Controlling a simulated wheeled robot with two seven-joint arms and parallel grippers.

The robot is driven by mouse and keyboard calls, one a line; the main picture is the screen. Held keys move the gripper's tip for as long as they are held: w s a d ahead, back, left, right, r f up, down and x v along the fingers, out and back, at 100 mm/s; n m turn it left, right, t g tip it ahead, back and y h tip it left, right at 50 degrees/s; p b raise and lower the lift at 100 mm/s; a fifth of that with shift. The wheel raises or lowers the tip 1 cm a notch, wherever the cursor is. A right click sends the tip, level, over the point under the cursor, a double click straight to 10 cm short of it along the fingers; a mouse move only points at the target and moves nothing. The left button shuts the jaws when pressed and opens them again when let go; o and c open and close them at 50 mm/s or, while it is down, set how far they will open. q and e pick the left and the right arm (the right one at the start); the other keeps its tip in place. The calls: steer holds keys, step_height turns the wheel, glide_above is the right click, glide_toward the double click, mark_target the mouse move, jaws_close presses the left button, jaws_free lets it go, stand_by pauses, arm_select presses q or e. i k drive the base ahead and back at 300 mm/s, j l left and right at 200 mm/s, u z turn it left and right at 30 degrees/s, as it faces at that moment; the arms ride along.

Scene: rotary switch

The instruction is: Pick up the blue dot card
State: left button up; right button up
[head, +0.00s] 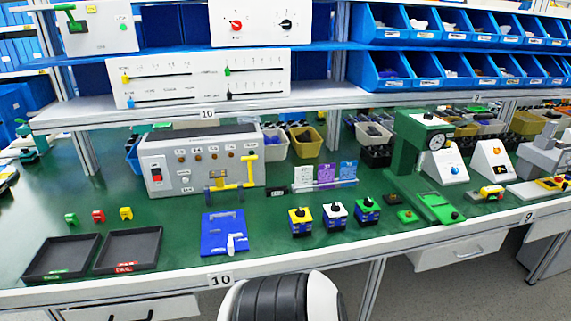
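Three small upright cards stand side by side in a clear holder on the green table mat, right of the grey switch box. The right one is a blue card (347,169), the middle one is a purple card (325,175) and the left one is a white card (303,178). Their markings are too small to read, so I cannot make out a dot on any of them. Neither of my grippers is in view.
The grey switch box (200,160) stands left of the cards. Three small knob switches (335,216) stand in front, with a blue plate (222,232) to their left. A green press (405,150) stands to the right. Two dark trays (130,251) lie front left. A shelf overhangs the back.

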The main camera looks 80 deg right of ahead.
mark_target(348, 169)
steer(key=z, duration=2.85)
